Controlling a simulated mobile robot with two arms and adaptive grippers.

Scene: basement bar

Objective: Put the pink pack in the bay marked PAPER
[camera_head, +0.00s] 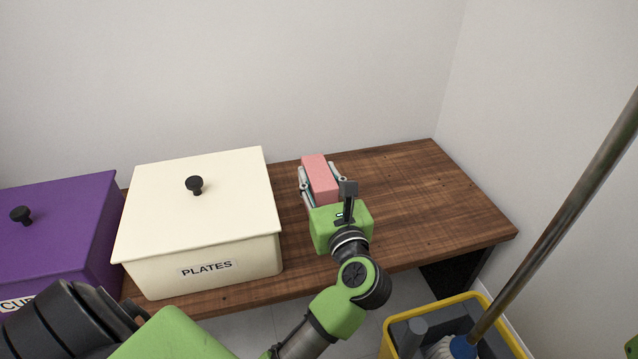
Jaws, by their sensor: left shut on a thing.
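The pink pack (319,176) is a small pink block over the wooden table, to the right of the cream box. My left gripper (322,184) is shut on it, with one finger along each long side. I cannot tell whether the pack touches the table top or hangs just above it. No bay marked PAPER shows in this view. My right gripper is not in view.
The cream lidded box (202,215) marked PLATES and a purple lidded box (60,230), its label partly hidden, stand on the left of the wooden table (430,200). The table's right part is bare. A yellow-rimmed mop bucket (510,335) with a long handle stands in front.

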